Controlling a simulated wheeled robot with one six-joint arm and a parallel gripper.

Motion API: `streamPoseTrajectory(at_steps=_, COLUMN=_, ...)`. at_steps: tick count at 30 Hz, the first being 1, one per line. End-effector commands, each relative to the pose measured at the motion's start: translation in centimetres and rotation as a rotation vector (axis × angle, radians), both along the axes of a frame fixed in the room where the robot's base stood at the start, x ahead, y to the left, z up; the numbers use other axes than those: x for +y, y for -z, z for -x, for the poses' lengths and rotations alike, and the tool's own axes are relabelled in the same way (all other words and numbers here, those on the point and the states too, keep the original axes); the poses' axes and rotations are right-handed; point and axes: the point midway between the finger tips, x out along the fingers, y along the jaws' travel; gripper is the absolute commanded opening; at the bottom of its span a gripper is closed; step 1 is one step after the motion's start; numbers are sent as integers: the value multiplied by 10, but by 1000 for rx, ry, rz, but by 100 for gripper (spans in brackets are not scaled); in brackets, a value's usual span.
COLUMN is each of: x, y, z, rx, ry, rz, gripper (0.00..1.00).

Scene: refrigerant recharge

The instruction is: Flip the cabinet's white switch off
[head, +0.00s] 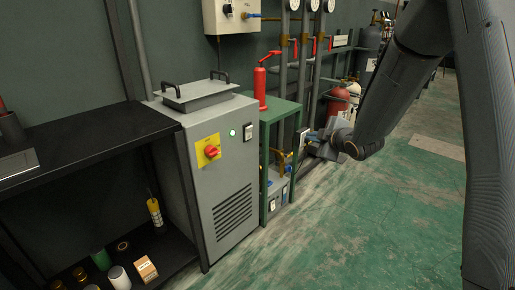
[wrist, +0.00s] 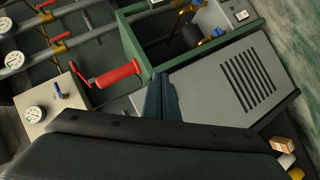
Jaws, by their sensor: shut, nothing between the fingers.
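The grey cabinet (head: 225,185) stands left of centre in the head view. Its white switch (head: 247,132) sits in a dark frame high on the front, right of a lit green lamp (head: 232,133). Whether the switch is on or off is too small to tell. My gripper (head: 305,141) is right of the cabinet, apart from it, near the green frame. In the wrist view my gripper (wrist: 161,80) is shut and empty, in front of the vented cabinet face (wrist: 220,85). The cabinet's switch cannot be made out there.
A red rotary knob (head: 211,151) on a yellow plate is left of the switch. A green frame (head: 281,110) with a red extinguisher-like bottle (head: 260,86) stands right of the cabinet. A small unit (head: 273,204) with another switch sits low inside. Green floor (head: 370,220) at right is clear.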

Motion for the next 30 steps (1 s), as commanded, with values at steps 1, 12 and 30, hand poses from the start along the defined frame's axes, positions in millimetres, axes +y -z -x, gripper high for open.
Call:
streamPoseTrajectory(at_steps=1, x=12, y=24, z=-18, rx=-79, ry=-76, rz=18, gripper=0)
streamPoseTrajectory(at_steps=12, x=81, y=74, z=-47, rx=-625, ry=-491, rz=71, gripper=0)
streamPoseTrajectory(at_steps=30, x=92, y=78, z=-42, rx=-734, ry=-555, rz=63, gripper=0)
